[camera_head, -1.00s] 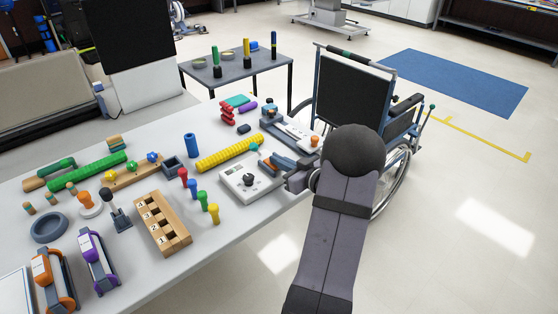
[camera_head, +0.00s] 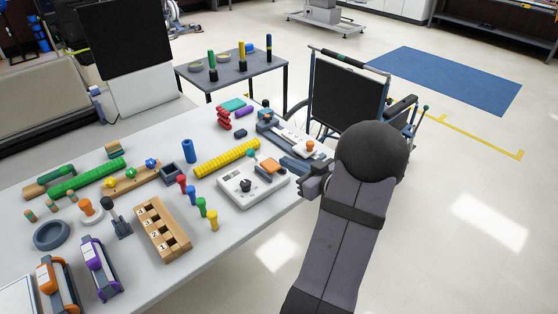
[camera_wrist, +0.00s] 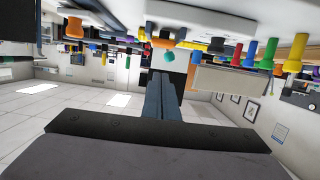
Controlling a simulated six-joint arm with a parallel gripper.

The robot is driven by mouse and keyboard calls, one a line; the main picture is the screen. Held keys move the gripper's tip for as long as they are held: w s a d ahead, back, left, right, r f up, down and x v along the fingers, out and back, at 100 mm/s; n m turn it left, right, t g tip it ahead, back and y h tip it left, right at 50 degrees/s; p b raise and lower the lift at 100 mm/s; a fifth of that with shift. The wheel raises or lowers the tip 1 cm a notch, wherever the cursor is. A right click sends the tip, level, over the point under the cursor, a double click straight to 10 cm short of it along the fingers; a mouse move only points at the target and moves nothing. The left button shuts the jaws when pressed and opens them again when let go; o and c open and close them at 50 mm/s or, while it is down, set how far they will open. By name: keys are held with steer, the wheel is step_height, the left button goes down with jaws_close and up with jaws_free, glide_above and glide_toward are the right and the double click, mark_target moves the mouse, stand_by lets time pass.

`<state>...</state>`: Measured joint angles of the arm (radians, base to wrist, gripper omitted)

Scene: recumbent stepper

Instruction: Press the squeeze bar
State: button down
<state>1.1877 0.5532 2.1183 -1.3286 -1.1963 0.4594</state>
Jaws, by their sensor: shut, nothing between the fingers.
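The orange bar may be the squeeze bar, but I cannot tell for sure. My gripper (camera_head: 284,161) is shut and empty, its blue-grey fingers pointing left just right of the orange bar. A gap to the bar is hard to judge.
Red, blue, green and yellow pegs (camera_head: 212,219) stand left of the device, and a ridged yellow roller (camera_head: 226,158) lies behind it. An orange-topped knob (camera_head: 310,147) is just behind my gripper. A wheelchair (camera_head: 345,93) stands beyond the table. Floor right of my arm is clear.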

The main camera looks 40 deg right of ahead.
steer(key=shift+v, duration=1.8)
steer(key=shift+r, duration=0.1)
